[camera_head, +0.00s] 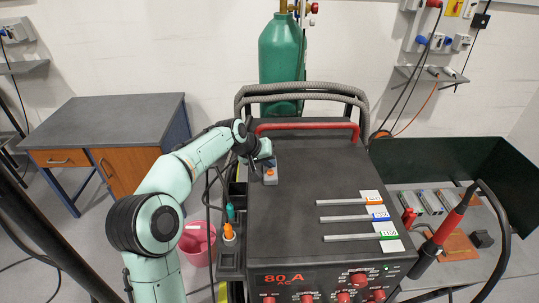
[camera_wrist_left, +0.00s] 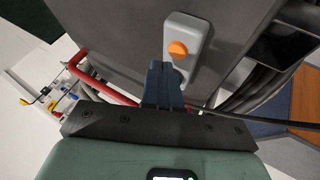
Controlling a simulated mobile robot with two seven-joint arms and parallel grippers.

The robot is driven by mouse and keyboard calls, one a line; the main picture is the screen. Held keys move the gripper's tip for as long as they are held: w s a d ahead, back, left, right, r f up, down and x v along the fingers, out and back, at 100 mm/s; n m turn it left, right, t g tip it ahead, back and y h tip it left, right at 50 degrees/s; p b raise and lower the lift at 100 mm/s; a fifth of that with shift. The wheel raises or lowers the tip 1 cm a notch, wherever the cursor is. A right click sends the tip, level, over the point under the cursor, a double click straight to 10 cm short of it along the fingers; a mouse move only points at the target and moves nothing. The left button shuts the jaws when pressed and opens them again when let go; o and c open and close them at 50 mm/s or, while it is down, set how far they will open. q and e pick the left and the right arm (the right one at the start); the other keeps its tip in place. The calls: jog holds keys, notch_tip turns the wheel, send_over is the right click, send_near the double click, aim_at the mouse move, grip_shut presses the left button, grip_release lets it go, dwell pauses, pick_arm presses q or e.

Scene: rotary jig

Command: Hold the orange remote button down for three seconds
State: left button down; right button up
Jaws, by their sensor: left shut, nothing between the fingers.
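The small grey remote (camera_head: 270,177) lies on the dark top of the welding machine (camera_head: 300,215), near its left edge. Its round orange button (camera_head: 270,173) faces up. In the left wrist view the remote (camera_wrist_left: 190,30) and its button (camera_wrist_left: 177,49) show just beyond and right of the fingertips. My left gripper (camera_head: 268,162) is shut and empty at the remote's far end. In the left wrist view its two fingers (camera_wrist_left: 158,68) are together; the button is uncovered. I cannot tell how high the tips are above the remote. My right gripper is out of view.
A red handle (camera_head: 305,127) and thick grey hoses (camera_head: 300,88) cross behind the machine top. Several electrode rods with labels (camera_head: 355,218) lie right of the remote. A tool caddy (camera_head: 229,258) hangs on the left side. The machine top between is clear.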

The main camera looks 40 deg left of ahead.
aim_at(269, 172)
pick_arm(q)
jog(key=shift+r+p, duration=0.65)
jog(key=shift+r, duration=0.8)
jog(key=shift+w+r, duration=0.15)
jog(key=shift+r, duration=0.85)
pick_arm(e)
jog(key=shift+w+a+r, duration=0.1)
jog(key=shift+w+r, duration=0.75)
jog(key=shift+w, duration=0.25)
pick_arm(q)
jog(key=shift+a, duration=0.2)
jog(key=shift+f, duration=0.1)
